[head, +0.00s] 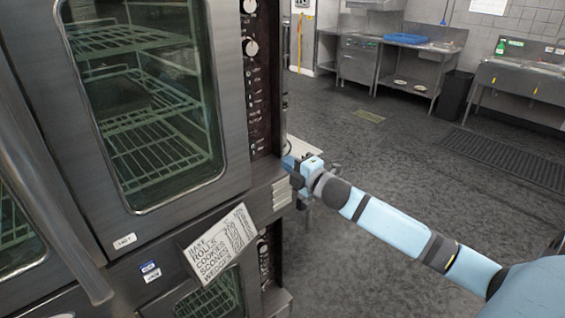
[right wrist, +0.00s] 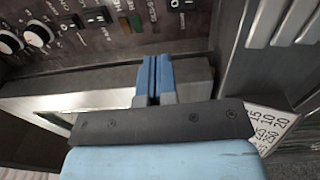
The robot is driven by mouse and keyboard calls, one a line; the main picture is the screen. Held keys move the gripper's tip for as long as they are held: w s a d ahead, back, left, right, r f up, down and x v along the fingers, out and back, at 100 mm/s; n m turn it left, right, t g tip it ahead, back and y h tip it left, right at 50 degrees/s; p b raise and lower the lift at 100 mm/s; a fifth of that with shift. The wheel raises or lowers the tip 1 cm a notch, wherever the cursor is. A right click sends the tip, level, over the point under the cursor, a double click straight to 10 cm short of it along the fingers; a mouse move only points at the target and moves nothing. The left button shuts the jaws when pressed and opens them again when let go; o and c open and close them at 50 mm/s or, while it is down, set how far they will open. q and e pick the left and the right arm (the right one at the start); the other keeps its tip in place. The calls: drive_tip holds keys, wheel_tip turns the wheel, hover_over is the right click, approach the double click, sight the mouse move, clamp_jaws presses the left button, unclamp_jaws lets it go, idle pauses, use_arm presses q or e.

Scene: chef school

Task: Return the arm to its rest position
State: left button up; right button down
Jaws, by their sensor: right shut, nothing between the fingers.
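My right arm comes in from the lower right of the head view. Its gripper (head: 290,163) is at the right front edge of the oven, beside the lower end of the control panel. In the right wrist view the two blue fingers of this gripper (right wrist: 155,78) lie side by side, shut, with nothing between them. They point at the ledge under the control panel (right wrist: 100,30); I cannot tell whether they touch it. My left gripper is not in view.
A large steel oven (head: 262,190) with glass doors and racks fills the left. A printed card (head: 220,245) hangs tilted on its front. Open dark floor (head: 340,130) lies to the right. Steel counters, a sink (head: 525,75) and a black bin (head: 455,95) stand at the back.

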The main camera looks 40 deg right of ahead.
drive_tip(key=shift+w+d+f, duration=0.1)
drive_tip(key=shift+f, duration=0.05)
idle(0.4)
drive_tip(key=s+a+f+m+g+p, duration=0.1)
drive_tip(key=s+a+f+m+g, duration=0.15)
drive_tip(key=s+a+f, duration=0.4)
drive_tip(key=s+a+f+m+g, duration=0.1)
drive_tip(key=s+a+f+m, duration=0.3)
drive_tip(key=f, duration=0.6)
drive_tip(key=s+a+f+m+g+p, duration=0.1)
drive_tip(key=s+a+f+m+g, duration=0.1)
drive_tip(key=s+a+f+m, duration=0.2)
drive_tip(key=s+a+f+m+g+y, duration=0.1)
drive_tip(key=s+a+f+m, duration=0.4)
drive_tip(key=s+a, duration=0.5)
drive_tip(key=s+f+g, duration=0.1)
drive_tip(key=s+f, duration=0.1)
drive_tip(key=s, duration=0.2)
drive_tip(key=shift+a+y+p, duration=0.3)
drive_tip(key=shift+p, duration=0.05)
drive_tip(key=shift+s+m, duration=0.1)
drive_tip(key=shift+m, duration=0.15)
